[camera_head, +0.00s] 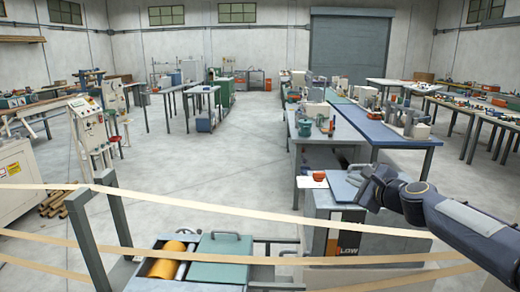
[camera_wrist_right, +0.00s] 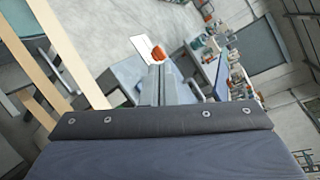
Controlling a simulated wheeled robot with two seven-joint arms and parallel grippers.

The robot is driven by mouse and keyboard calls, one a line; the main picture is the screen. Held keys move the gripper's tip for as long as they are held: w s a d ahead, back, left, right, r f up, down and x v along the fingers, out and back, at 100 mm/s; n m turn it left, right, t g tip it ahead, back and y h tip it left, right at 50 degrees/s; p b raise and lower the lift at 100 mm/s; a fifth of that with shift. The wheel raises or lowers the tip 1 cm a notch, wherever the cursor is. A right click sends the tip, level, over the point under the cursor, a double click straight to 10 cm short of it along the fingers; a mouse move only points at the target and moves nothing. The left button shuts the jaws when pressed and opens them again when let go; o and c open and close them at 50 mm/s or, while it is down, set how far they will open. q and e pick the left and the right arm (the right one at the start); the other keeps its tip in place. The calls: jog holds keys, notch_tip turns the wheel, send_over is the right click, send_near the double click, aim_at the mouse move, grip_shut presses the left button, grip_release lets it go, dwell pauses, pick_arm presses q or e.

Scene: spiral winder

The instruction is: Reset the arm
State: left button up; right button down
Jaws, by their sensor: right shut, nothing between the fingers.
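My right arm comes in from the right edge in the head view, and its gripper (camera_head: 366,176) is over the grey cabinet beside the blue workbench. In the right wrist view the right gripper's fingers (camera_wrist_right: 158,80) are together with nothing between them. An orange object (camera_wrist_right: 159,53) and a white sheet (camera_wrist_right: 141,47) lie past the fingertips. The same orange object (camera_head: 319,176) sits on the cabinet top in the head view, just left of the gripper and apart from it. My left arm and left gripper are not in view.
Pale strips (camera_head: 250,211) run across the front of the head view, in front of a winder with a yellow roll (camera_head: 166,260) and a green cover (camera_head: 222,246). A blue-topped bench (camera_head: 360,122) stands behind the cabinet (camera_head: 335,213). Open floor (camera_head: 200,170) lies in the middle.

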jog(key=s+a+f+n+g, duration=0.2)
jog(key=s+n, duration=0.3)
jog(key=s, duration=0.4)
jog(key=s+a+f+n+g, duration=0.25)
jog(key=s+n, duration=0.35)
jog(key=s, duration=0.4)
jog(key=s+f+n+g, duration=0.2)
jog(key=s+f+n, duration=0.2)
jog(key=s, duration=0.7)
jog(key=s+f+n+g, duration=0.2)
jog(key=s+f+n, duration=0.3)
jog(key=s+f, duration=0.4)
jog(key=s, duration=0.3)
jog(key=shift+s+f+g+h, duration=0.25)
jog(key=shift+g+h, duration=0.1)
jog(key=shift+h, duration=0.05)
